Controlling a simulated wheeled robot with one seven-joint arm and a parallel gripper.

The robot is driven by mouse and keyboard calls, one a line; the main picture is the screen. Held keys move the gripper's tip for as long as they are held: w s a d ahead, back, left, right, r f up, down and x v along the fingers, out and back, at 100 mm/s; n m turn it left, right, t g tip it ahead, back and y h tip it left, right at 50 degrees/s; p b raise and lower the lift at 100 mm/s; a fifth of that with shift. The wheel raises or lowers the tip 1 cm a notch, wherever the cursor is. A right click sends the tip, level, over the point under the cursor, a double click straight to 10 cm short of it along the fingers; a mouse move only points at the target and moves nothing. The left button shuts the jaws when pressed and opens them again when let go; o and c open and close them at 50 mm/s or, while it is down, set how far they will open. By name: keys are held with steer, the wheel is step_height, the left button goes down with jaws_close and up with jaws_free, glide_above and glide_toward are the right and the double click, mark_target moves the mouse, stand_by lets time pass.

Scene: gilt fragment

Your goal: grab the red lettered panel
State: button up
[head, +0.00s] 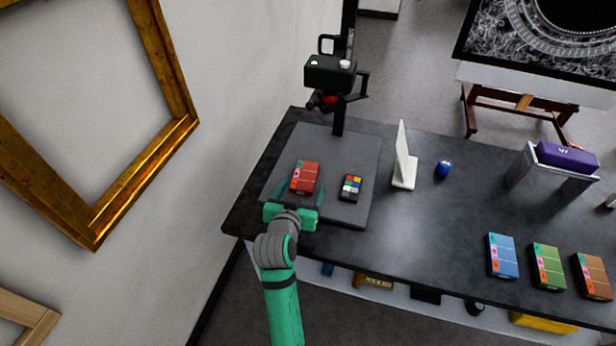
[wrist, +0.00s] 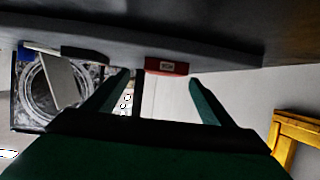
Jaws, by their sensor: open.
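The red lettered panel (head: 305,177) is a small red block with coloured lettered squares along its left side. It lies on the grey board (head: 345,212) on the dark table. My gripper (head: 299,193) is open at the near side of the panel, with a finger toward each side. The wrist view shows both green fingers (wrist: 158,79) spread and nothing held. Whether a finger touches the panel cannot be told.
A colour checker (head: 351,188) lies just right of the panel. A black camera stand (head: 338,115) rises behind. A white upright plate (head: 403,160) and a blue object (head: 443,169) stand farther right. A gold frame (head: 165,150) hangs on the left wall.

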mark_target(304, 177)
steer(key=shift+w+a+f, duration=0.2)
steer(key=shift+w+a, duration=0.2)
steer(key=shift+a, duration=0.05)
steer(key=shift+r+x, duration=0.2)
steer(key=shift+x, duration=1.15)
steer(key=shift+r+x, duration=0.2)
steer(key=shift+x, duration=1.15)
steer(key=shift+w+d, duration=0.1)
steer(key=shift+w, duration=0.1)
steer(key=shift+s+d, duration=0.1)
steer(key=shift+d, duration=0.1)
steer(key=c, duration=1.1)
steer(key=shift+c, duration=0.4)
steer(key=shift+s+a, duration=0.1)
steer(key=shift+a, duration=0.15)
